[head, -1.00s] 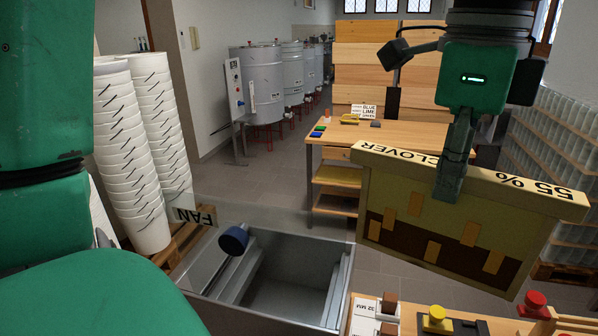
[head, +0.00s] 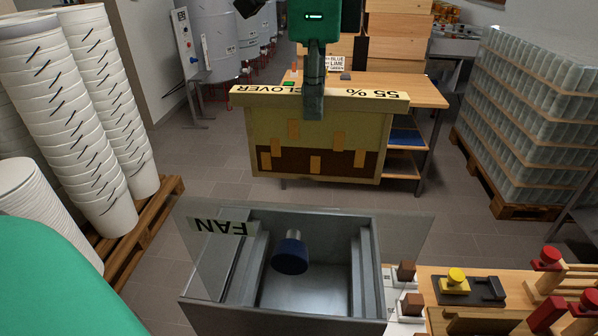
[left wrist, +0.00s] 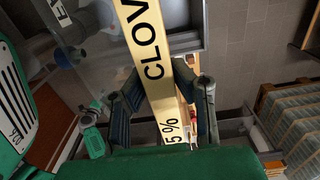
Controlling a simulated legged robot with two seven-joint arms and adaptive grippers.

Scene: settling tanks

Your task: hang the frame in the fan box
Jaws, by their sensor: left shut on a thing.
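The frame (head: 270,129) is a yellow comb frame, brown in its lower part, with a top bar lettered CLOVER and 55 %. My left gripper (head: 313,108) is shut on the middle of that bar, and the frame hangs upright and nearly level. In the left wrist view the bar (left wrist: 149,62) runs between the two fingers (left wrist: 165,95). The fan box (head: 365,285) is an open grey metal box with ledges inside, a FAN label (head: 222,226) and a dark blue round part (head: 290,256). The frame is in the air beyond the box, apart from it. My right gripper is not in view.
Clear panels (head: 405,232) stand around the box. White bucket stacks (head: 75,120) on a pallet (head: 150,225) are at left. A bench with a yellow knob (head: 456,279) and red-topped pieces adjoins at right. A wooden table (head: 425,92) and glass-jar stacks (head: 535,110) stand farther back.

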